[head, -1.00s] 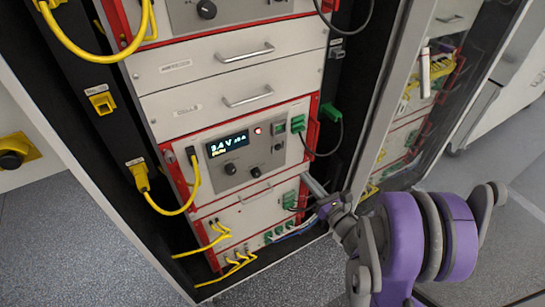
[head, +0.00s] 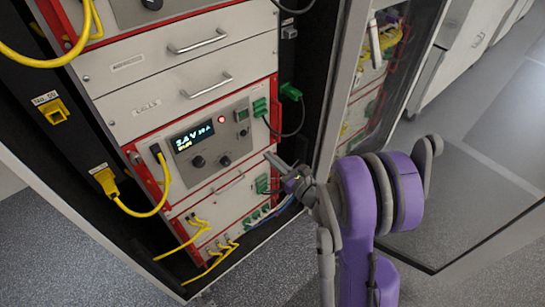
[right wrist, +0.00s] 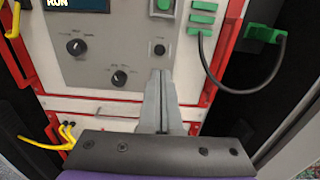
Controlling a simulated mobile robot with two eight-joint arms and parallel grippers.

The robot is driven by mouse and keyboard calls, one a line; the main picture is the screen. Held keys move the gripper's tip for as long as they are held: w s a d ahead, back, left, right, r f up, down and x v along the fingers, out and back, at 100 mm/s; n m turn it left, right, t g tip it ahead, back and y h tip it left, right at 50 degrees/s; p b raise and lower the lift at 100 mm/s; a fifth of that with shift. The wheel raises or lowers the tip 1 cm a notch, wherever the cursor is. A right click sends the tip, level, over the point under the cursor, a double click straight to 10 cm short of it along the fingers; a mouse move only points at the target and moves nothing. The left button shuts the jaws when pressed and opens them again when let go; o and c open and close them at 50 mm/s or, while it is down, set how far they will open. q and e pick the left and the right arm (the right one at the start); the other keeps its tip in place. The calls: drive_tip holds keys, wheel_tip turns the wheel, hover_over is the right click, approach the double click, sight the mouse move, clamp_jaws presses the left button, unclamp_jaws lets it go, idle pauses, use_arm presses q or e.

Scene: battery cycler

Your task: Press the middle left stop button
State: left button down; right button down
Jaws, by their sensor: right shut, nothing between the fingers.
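The cycler unit's front panel (head: 172,163) has a lit display (head: 193,135) and a small red round button (head: 222,117) right of the display. I cannot read any stop label. The right wrist view shows the same panel (right wrist: 92,72) close up, with two black knobs, a small dark round control (right wrist: 159,49) and part of a green-lit square control (right wrist: 162,6). The red button is outside that view. My right gripper (head: 271,156) is shut and empty, right of and below the red button; its tips (right wrist: 162,72) appear just below the dark round control. My left gripper is not in view.
Yellow cables (head: 155,205) hang left of the unit. Green plugs (head: 290,92) with a black cable are on its right. Drawers with handles (head: 208,90) sit above. An open glass door (head: 352,95) stands on the right. Grey floor (head: 270,275) lies below.

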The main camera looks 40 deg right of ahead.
sight(244, 133)
drive_tip(key=w, duration=0.3)
drive_tip(key=w+p, duration=0.1)
drive_tip(key=w, duration=0.6)
drive_tip(key=shift+w+a, duration=0.25)
drive_tip(key=shift+a, duration=0.15)
drive_tip(key=shift+w, duration=0.65)
drive_tip(key=shift+r, duration=0.15)
drive_tip(key=shift+w, duration=0.1)
drive_tip(key=shift+a, duration=0.1)
